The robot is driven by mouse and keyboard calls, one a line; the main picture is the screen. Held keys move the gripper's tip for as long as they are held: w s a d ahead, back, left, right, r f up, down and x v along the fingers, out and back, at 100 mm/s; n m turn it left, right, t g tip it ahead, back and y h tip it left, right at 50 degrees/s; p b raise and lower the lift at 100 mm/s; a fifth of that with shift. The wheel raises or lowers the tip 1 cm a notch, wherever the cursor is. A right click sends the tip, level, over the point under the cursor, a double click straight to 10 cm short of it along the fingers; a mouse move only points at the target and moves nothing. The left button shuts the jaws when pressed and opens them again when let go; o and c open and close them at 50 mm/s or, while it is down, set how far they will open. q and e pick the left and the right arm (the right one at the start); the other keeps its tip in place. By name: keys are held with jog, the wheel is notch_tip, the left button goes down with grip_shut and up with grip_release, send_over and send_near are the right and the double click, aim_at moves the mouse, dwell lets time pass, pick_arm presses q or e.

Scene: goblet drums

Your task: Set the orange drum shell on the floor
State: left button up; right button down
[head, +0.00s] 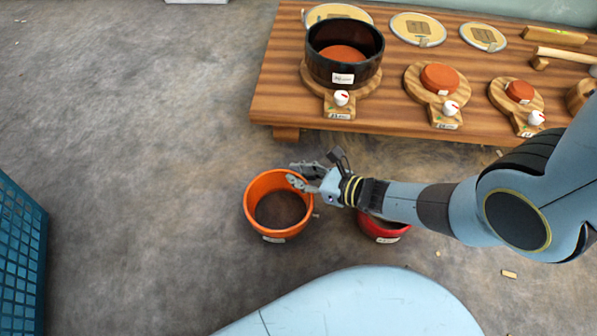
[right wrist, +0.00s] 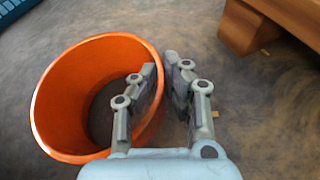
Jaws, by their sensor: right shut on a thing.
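The orange drum shell (head: 258,188) is an open round shell with a white label on its lower front, in the head view left of my right gripper. It looks upright, and I cannot tell whether it touches the floor (head: 150,200). My right gripper (head: 297,174) is shut on the shell's right rim, one finger inside and one outside. In the right wrist view the shell (right wrist: 50,95) fills the left side, with its wall between the fingers of the gripper (right wrist: 168,65). My left gripper is not in view.
A low wooden table (head: 285,95) stands behind, with a black shell (head: 335,70) and several wooden stands with orange discs. A red shell (head: 385,230) is on the floor, partly under my right arm. A blue crate (head: 20,250) stands at the left. The floor between is clear.

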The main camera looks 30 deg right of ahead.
jog(key=c, duration=1.3)
grip_release()
jog(key=shift+c, duration=0.2)
jog(key=shift+s, duration=0.1)
jog(key=v, duration=1.2)
